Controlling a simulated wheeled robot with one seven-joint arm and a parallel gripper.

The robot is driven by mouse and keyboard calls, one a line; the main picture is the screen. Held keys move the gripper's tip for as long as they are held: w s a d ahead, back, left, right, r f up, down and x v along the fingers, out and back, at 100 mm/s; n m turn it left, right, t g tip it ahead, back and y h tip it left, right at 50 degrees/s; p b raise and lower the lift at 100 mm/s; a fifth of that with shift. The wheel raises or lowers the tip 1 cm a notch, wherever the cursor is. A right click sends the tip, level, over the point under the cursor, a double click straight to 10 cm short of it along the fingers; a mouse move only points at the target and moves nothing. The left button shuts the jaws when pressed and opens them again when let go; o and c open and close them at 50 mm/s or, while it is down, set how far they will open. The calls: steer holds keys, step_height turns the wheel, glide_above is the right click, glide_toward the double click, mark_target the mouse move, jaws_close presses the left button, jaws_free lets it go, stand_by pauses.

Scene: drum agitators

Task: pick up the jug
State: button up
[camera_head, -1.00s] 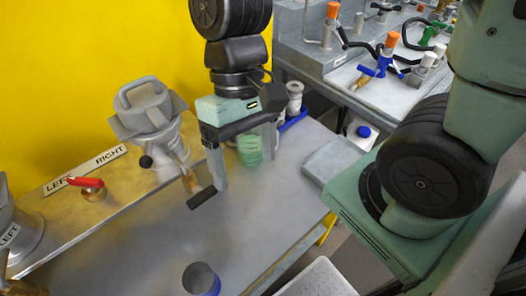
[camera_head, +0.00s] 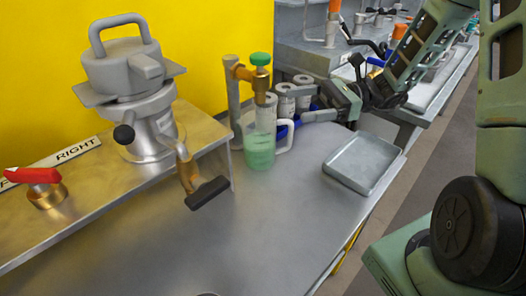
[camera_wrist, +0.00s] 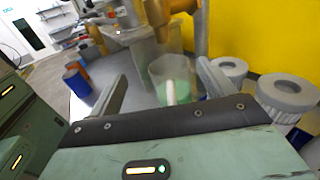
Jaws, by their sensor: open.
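The jug (camera_head: 260,150) is clear, with green liquid inside and a white handle on its right side. It stands upright on the grey bench under a brass tap (camera_head: 257,78) with a green knob. My gripper (camera_head: 306,106) is to the right of the jug in the head view, pointing left towards it, partly mixed in with the canisters behind. In the wrist view the jug (camera_wrist: 173,72) shows ahead, between the two open fingers, its white handle facing me. My gripper is open and empty. I cannot tell the exact gap to the handle.
Grey-lidded canisters (camera_wrist: 288,95) stand close on the right in the wrist view. A shallow grey tray (camera_head: 362,163) lies right of the jug. A large lidded vessel (camera_head: 135,90) with a spout stands left. The bench front is clear.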

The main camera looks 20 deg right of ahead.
steer(key=b, duration=0.1)
glide_toward(273, 134)
steer(key=shift+m+t, duration=0.4)
steer(key=w+f, duration=0.1)
steer(key=w+a+f, duration=0.1)
steer(key=f, duration=0.1)
steer(key=shift+w+a+f, duration=0.1)
steer(key=shift+w, duration=0.3)
steer(key=shift+x, duration=3.7)
steer(key=c, duration=1.1)
steer(key=shift+r, duration=0.4)
